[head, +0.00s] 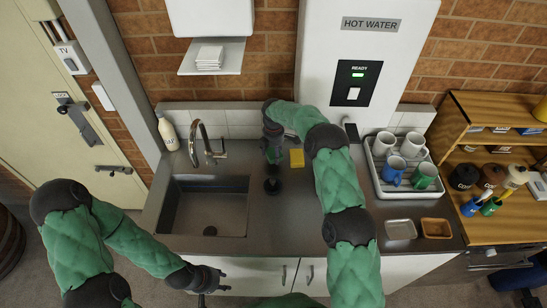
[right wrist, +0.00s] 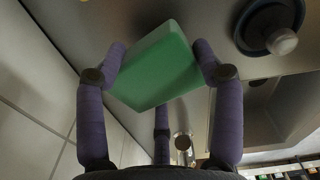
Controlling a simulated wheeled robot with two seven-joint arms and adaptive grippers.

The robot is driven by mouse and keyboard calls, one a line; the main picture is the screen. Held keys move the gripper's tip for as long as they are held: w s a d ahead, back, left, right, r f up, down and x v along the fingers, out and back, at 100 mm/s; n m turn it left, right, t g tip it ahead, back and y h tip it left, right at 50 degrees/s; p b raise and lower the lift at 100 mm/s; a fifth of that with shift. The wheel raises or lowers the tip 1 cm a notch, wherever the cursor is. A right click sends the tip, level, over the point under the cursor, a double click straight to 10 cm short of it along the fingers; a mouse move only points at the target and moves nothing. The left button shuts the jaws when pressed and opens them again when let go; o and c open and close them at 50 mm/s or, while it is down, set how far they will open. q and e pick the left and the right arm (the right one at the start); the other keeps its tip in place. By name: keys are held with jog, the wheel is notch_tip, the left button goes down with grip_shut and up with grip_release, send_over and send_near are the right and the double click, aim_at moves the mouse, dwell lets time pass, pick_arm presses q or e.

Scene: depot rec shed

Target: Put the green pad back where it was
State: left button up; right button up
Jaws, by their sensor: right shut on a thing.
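The green pad (right wrist: 158,68) is held between the fingers of my right gripper (right wrist: 160,75), tilted, with a lower corner toward the palm. In the head view my right gripper (head: 275,152) is over the back of the counter, just left of a yellow sponge (head: 297,158); only a little of the pad shows there. Whether the pad touches the counter is not clear. My left gripper (head: 222,280) is low in front of the counter, empty, with its fingertips apart.
The tap (head: 205,147) is to the left. A rack of mugs (head: 381,182) and two small trays (head: 401,229) are to the right. The hot water unit hangs behind.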

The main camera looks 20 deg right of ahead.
aim_at(273, 151)
jog(key=shift+w+f, duration=0.25)
jog(key=shift+f, duration=0.3)
jog(key=shift+d+f, duration=0.1)
jog(key=shift+f, duration=1.15)
jog(key=shift+f, duration=0.2)
jog(key=o, duration=1.1)
jog(key=shift+r, duration=0.1)
notch_tip(273, 151, up, 8)
jog(key=shift+f, duration=0.15)
